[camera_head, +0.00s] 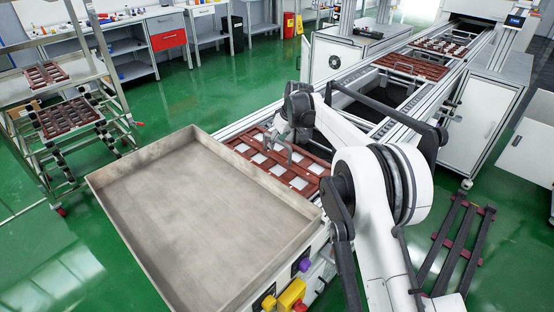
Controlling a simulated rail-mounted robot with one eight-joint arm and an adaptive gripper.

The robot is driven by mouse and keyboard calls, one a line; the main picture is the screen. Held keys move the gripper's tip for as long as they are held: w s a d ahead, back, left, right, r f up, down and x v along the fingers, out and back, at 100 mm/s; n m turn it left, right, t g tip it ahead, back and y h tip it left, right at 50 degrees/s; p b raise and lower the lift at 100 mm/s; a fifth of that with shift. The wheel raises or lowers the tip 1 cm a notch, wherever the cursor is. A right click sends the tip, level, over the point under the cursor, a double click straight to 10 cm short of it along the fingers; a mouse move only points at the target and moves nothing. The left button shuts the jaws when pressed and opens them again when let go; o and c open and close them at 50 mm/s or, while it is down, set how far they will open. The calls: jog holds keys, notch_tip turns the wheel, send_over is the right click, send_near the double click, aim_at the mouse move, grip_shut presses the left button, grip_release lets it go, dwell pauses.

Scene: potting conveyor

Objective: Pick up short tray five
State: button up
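A reddish-brown tray (314,167) with several pale square plates lies on the near end of the conveyor, just beyond the big grey bin. My gripper (279,146) is low over this tray, partly hidden by my arm. I cannot tell whether it touches the tray or whether its fingers are open. Another reddish-brown tray (411,66) lies farther along the conveyor, and a tray with pale pieces (440,47) lies beyond it. Two more brown trays, one upper (45,74) and one lower (70,117), rest on the rack at left. No numbers are readable on any tray.
The empty grey bin (190,215) fills the near left. The metal rack (98,92) stands at far left. A dark frame (462,240) lies on the green floor at right. White cabinets (480,120) line the conveyor. A yellow and red control (292,296) is at the near edge.

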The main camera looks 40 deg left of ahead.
jog(key=shift+f, duration=0.25)
dwell(0.4)
grip_shut()
